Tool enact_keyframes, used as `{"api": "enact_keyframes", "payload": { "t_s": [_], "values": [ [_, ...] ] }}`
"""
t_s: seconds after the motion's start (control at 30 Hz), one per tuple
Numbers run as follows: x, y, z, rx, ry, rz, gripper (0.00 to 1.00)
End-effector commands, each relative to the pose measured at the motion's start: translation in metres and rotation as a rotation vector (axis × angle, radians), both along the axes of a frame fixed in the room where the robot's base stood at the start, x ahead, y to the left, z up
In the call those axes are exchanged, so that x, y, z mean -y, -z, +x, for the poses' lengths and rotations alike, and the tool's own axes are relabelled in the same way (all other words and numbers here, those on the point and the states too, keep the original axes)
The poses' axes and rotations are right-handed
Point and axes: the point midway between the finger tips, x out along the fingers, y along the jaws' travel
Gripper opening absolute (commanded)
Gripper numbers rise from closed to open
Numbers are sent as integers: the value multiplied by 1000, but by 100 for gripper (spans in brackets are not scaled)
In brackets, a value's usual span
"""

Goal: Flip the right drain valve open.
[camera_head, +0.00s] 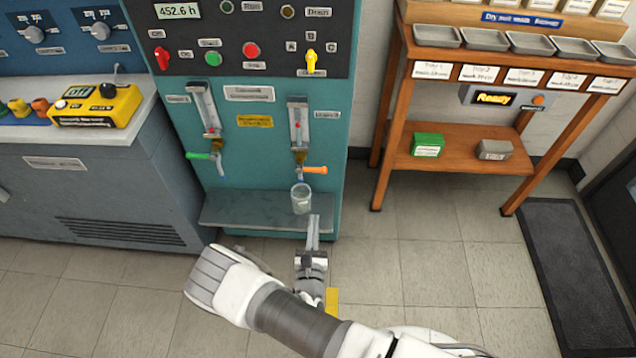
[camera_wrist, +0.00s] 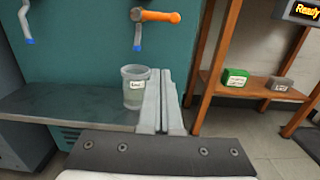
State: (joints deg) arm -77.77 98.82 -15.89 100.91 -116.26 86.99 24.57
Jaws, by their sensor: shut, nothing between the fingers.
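The right drain valve has an orange lever (camera_head: 315,170) that points to the right, roughly level, below the right gauge tube on the teal cabinet. In the wrist view the orange lever (camera_wrist: 161,16) is at the top, above a blue-tipped spout (camera_wrist: 138,38). The left drain valve has a green lever (camera_head: 199,156) pointing left. My gripper (camera_head: 313,222) is shut and empty, below the orange lever and in front of the shelf. In the wrist view my gripper's fingers (camera_wrist: 161,82) lie together, pointing up just right of the cup.
A clear labelled cup (camera_head: 301,198) stands on the grey shelf (camera_head: 240,209) under the right spout; it also shows in the wrist view (camera_wrist: 134,88). A wooden rack (camera_head: 460,140) with trays stands to the right. A yellow control box (camera_head: 97,106) sits on the left bench.

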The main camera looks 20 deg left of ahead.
Motion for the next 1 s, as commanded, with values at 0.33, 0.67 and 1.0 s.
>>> {"api": "enact_keyframes", "payload": {
  "t_s": [0.33, 0.67, 1.0],
  "values": [
    [-4, 0, 19, 1, 5, 4, 0],
    [-20, -2, 87, 2, 6, 5, 0],
    [-25, -38, 104, 0, 3, 1, 0]
  ]
}}
